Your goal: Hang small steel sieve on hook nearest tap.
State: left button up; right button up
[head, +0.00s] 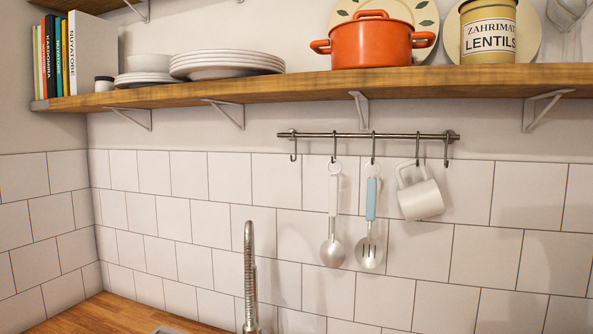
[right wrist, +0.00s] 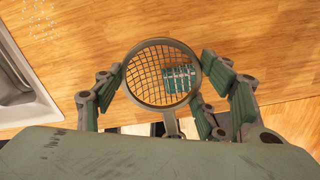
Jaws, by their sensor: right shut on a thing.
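The small steel sieve (right wrist: 148,72) shows in the right wrist view, its round mesh between the fingers of my right gripper (right wrist: 172,90). The gripper is shut on it, and its handle runs down toward the palm, partly hidden. In the head view the steel tap (head: 250,280) rises at bottom centre. Above and right of it a wall rail (head: 350,135) carries several hooks. The leftmost hook (head: 293,150), nearest the tap, is empty. Neither gripper shows in the head view.
A wooden shelf (head: 300,85) overhangs the rail. A sink (right wrist: 25,75) lies left of the sieve above the wooden counter (right wrist: 260,45).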

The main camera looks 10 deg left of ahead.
jog(key=n, duration=0.5)
jog(key=shift+s, duration=0.25)
jog(key=n, duration=0.5)
jog(key=shift+s+f, duration=0.15)
jog(key=shift+s, duration=0.1)
jog(key=n, duration=0.4)
jog(key=shift+s+n, duration=0.3)
jog(key=n, duration=0.6)
jog(key=shift+s+f, duration=0.15)
jog(key=shift+s, duration=0.25)
jog(key=n, duration=0.6)
jog(key=shift+s+d+f+n, duration=0.1)
jog(key=shift+s+n, duration=0.2)
jog(key=shift+s, duration=0.05)
jog(key=n, duration=0.4)
jog(key=shift+s+f+n, duration=0.1)
jog(key=shift+s+n, duration=0.2)
jog(key=shift+n, duration=0.1)
jog(key=n, duration=0.4)
jog(key=shift+s+n, duration=0.3)
jog(key=shift+s, duration=0.05)
jog(key=n, duration=0.5)
jog(key=shift+s+f, duration=0.15)
jog(key=shift+s, duration=0.2)
